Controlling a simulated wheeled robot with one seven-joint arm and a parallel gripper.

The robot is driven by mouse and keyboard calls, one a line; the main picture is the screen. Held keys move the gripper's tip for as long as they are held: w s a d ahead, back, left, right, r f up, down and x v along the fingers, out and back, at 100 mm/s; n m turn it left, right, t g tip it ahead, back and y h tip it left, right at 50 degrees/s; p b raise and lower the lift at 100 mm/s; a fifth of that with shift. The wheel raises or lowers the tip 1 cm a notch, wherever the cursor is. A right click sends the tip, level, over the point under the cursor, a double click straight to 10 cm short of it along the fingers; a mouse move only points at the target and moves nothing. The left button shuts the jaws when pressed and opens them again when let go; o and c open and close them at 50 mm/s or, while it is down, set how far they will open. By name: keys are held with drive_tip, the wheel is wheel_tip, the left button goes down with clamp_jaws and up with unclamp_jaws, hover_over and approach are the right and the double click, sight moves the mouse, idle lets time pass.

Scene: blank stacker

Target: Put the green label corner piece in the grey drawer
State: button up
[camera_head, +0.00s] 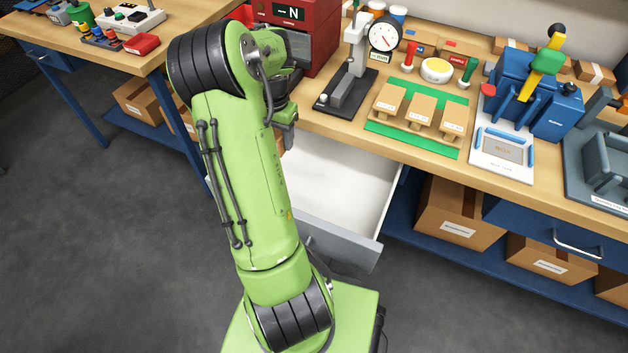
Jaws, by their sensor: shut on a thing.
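The grey drawer (343,250) is pulled open below the workbench, just right of my arm. Its white inside looks empty where I can see it; its left part is hidden behind my arm. My gripper (287,120) is only partly visible beyond my arm, close to the bench's front edge and above the back left of the drawer. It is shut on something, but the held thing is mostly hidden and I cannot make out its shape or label. I cannot pick out the green label corner piece anywhere else in view.
A green mat (376,126) with several labelled brown pieces lies on the bench (335,128). A dial gauge stand (347,80) stands left of it, beside a red machine (318,25). A blue press (540,95) stands right. Cardboard boxes (460,212) sit on the shelf below.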

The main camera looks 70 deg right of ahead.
drive_tip(key=shift+w+d+f+b, duration=0.1)
drive_tip(key=shift+d+f+b, duration=0.2)
drive_tip(key=shift+f, duration=0.3)
drive_tip(key=shift+w+d+f+b, duration=0.1)
drive_tip(key=shift+d+f+b, duration=0.15)
drive_tip(key=shift+f, duration=0.3)
wheel_tip(320, 180, down, 10)
drive_tip(key=b, duration=0.3)
drive_tip(key=shift+r, duration=0.25)
drive_tip(key=o, duration=1)
